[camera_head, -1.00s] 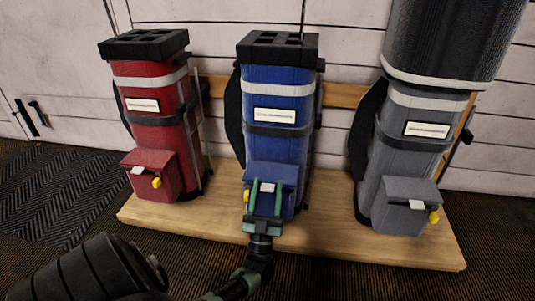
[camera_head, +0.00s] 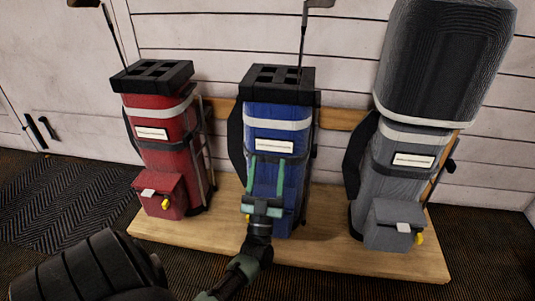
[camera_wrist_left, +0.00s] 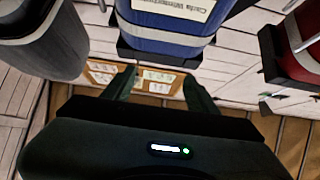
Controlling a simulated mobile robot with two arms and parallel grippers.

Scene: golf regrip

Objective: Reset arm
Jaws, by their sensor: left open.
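My left gripper (camera_head: 267,172) is open and empty. Its two green fingers point up in front of the blue golf bag (camera_head: 278,187), covering part of its lower front. In the left wrist view the fingers (camera_wrist_left: 157,90) are spread with nothing between them, and the blue bag (camera_wrist_left: 165,38) appears upside down beyond them. I cannot tell whether the fingers touch the bag. My right gripper is out of view.
A red bag (camera_head: 168,148) stands left and a grey hooded bag (camera_head: 395,178) right, on a wooden platform (camera_head: 330,252). Golf clubs (camera_head: 303,40) rise from the red and blue bags. A white plank wall (camera_head: 230,30) is behind. Patterned carpet (camera_head: 65,200) is clear at left.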

